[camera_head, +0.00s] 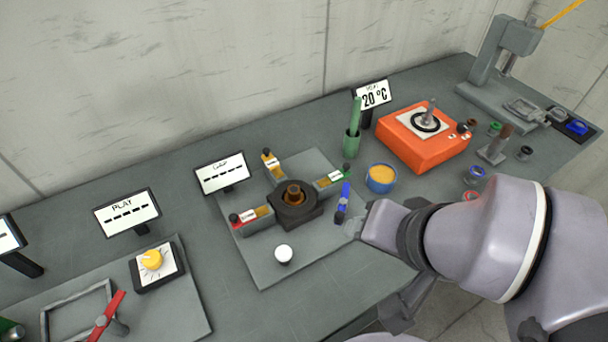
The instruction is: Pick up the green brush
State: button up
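A green brush (356,113) stands upright in a green cup (351,145) at the back of the bench, just right of the middle of the view. Only its handle shows; its lower end is hidden inside the cup. My arm reaches in from the right, and my gripper (354,224) is low over the bench, in front of the cup and apart from the brush. It is close to a blue part (343,197). The fingers are small and partly hidden, so I cannot tell whether they are open or shut.
A blue-rimmed pot with yellow contents (381,178) stands right of the cup. A "20 °C" sign (373,95) and an orange hotplate (424,150) stand behind and right. A grey plate (265,265) with coloured blocks around a dark centre piece lies left. The wall closes off the back.

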aim_at(357, 103)
jog(key=i+l+u, duration=0.2)
jog(key=l, duration=0.35)
jog(key=i+l+u, duration=0.2)
jog(key=l, duration=0.3)
jog(key=l+u, duration=0.25)
jog(key=l, duration=0.3)
